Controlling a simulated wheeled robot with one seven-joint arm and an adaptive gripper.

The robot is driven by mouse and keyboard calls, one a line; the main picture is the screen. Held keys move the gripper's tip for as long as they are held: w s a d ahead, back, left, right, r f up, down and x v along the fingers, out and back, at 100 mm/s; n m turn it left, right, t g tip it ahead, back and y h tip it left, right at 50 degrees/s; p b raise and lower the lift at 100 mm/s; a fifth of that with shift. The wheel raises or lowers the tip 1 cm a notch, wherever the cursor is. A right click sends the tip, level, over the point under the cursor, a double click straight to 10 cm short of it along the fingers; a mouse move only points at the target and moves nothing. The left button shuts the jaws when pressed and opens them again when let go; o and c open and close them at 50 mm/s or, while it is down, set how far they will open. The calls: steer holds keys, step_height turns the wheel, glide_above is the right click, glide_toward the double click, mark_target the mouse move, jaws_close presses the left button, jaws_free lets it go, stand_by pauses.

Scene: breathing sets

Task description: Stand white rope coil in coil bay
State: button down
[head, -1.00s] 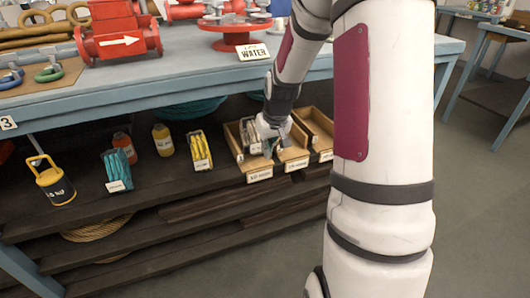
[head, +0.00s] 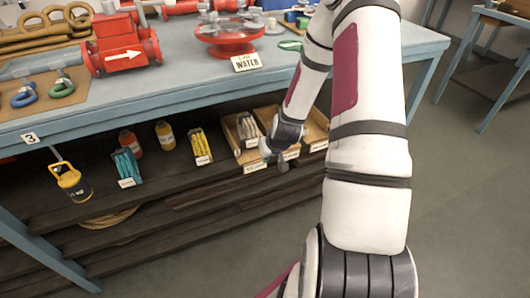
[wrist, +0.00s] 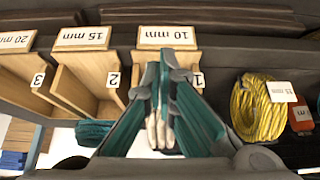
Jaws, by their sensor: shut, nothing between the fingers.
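The white rope coil (head: 247,127) sits in the left wooden bay of the row on the lower shelf, seemingly upright between the walls. This coil bay (head: 230,134) carries a "10 mm" label (wrist: 168,36) and the number 1 in the wrist view. My gripper (head: 283,164) is shut and empty, in front of the bays and apart from the coil. In the wrist view its closed fingers (wrist: 165,65) cover much of the bay, and only part of the white coil (wrist: 154,130) shows behind them.
Bays labelled 15 mm (wrist: 82,37) and 20 mm (wrist: 14,40) adjoin the coil bay and look empty. A yellow coil (head: 201,146), a teal coil (head: 126,166), bottles and a yellow weight (head: 71,184) stand to the left. The blue tabletop (head: 190,80) overhangs the shelf.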

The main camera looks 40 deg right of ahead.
steer(key=w+f, duration=0.2)
steer(key=w+d+f+b, duration=0.1)
steer(key=w+f, duration=0.3)
steer(key=shift+w+d+f+b, duration=0.2)
steer(key=shift+w+d+b, duration=0.1)
steer(key=shift+d+b, duration=0.1)
steer(key=shift+w+d, duration=0.2)
steer(key=shift+w, duration=0.25)
